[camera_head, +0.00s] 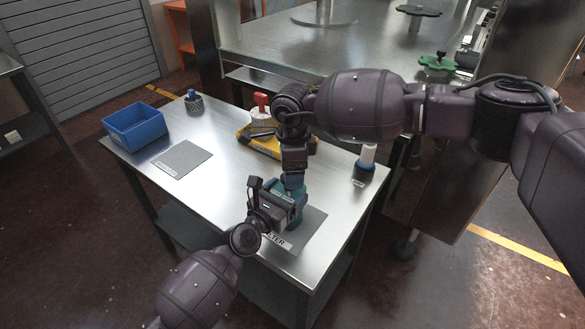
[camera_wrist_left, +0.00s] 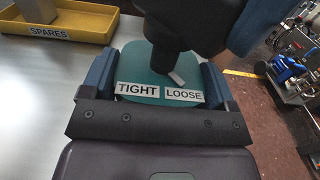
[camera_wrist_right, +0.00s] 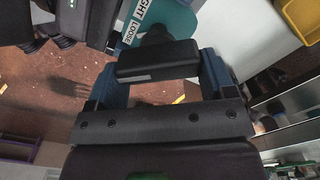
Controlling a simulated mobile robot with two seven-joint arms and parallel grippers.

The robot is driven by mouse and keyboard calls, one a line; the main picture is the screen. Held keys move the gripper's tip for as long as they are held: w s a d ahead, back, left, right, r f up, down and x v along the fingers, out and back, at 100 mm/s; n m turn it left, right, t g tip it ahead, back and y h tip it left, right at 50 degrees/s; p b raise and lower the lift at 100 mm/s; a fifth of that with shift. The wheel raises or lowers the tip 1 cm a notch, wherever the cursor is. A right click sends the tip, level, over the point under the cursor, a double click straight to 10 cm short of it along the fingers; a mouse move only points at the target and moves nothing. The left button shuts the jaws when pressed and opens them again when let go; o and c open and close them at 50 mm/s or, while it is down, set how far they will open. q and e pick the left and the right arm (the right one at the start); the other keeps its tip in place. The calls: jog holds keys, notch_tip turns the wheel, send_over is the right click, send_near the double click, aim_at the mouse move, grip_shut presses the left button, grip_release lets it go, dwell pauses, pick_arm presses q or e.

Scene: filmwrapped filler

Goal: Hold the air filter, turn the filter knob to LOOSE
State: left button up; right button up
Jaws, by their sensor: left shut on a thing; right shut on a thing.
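The teal air filter (camera_head: 290,217) stands on the grey mat (camera_head: 312,232) at the table's front right. My left gripper (camera_head: 275,205) is shut on its body from the near left side. The left wrist view shows the filter's teal top (camera_wrist_left: 142,97) between the fingers, with TIGHT and LOOSE labels. My right gripper (camera_head: 293,183) comes from above and is shut on the dark filter knob (camera_wrist_right: 158,60). A small white mark (camera_wrist_left: 177,78) sits by the upper left of the LOOSE label. Most of the knob is hidden in the head view.
A yellow SPARES tray (camera_head: 244,137) with a red-topped part (camera_head: 262,103) lies behind the filter. A blue bin (camera_head: 135,126), grey mat (camera_head: 182,159) and blue-topped part (camera_head: 193,100) are left. A white-topped part (camera_head: 366,160) stands at the right edge. The table's middle is clear.

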jog(key=shift+n, duration=0.5)
jog(key=shift+w, duration=0.1)
jog(key=o, duration=0.9)
notch_tip(320, 180, up, 12)
jog(key=shift+r, duration=0.1)
pick_arm(q)
jog(key=o, duration=1)
jog(key=shift+c, duration=0.2)
